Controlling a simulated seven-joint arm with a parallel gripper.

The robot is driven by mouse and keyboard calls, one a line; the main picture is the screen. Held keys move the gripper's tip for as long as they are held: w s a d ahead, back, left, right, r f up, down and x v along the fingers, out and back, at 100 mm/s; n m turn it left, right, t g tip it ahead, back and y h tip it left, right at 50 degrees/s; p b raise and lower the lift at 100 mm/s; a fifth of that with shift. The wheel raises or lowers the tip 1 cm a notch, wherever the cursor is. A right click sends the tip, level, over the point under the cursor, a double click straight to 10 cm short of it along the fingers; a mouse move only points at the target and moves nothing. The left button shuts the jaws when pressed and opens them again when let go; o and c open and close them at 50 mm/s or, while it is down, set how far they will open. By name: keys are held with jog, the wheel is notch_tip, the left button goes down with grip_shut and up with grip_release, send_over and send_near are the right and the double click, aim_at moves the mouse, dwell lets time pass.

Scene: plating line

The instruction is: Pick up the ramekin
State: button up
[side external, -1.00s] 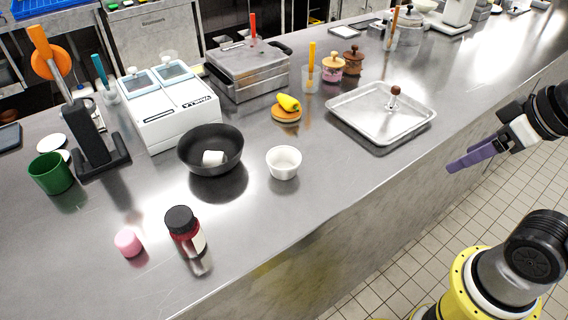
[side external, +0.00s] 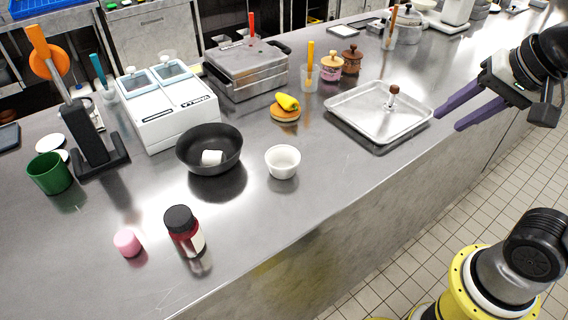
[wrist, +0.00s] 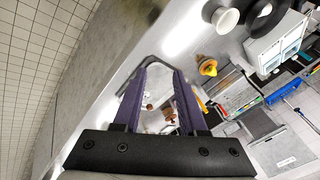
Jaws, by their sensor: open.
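The ramekin (side external: 283,162) is a small white cup standing upright on the steel counter, right of the black bowl. It also shows in the wrist view (wrist: 226,19) near the top edge. My gripper (side external: 448,119) is open and empty, with two purple fingers. It hangs at the right of the side view, near the right end of the metal tray and well apart from the ramekin. In the wrist view its fingers (wrist: 160,85) show apart, with the tray seen between them.
A black bowl (side external: 228,158) holding a white block stands just left of the ramekin. A metal tray (side external: 350,98) lies to its right. A yellow item on a round orange-brown base (side external: 286,116) sits behind it. A dark red bottle (side external: 186,235) stands front left. Counter in front is clear.

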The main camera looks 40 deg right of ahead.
jog(key=w+a+f+m+g, duration=0.1)
jog(key=w+a+m, duration=0.45)
jog(key=w, duration=0.35)
jog(key=w+a+f+m+g, duration=0.1)
jog(key=w+a+m, duration=0.3)
jog(key=w+a, duration=0.4)
jog(key=n+g, duration=0.1)
send_near(283, 163)
jog(key=s, duration=0.1)
jog(key=s+a, duration=0.1)
jog(key=s, duration=0.2)
jog(key=shift+s+a+f, duration=0.25)
jog(key=shift+a, duration=0.15)
jog(key=shift+w+x, duration=0.1)
jog(key=shift+x, duration=1.3)
jog(key=shift+w+x, duration=0.15)
jog(key=shift+x, duration=1.25)
grip_shut()
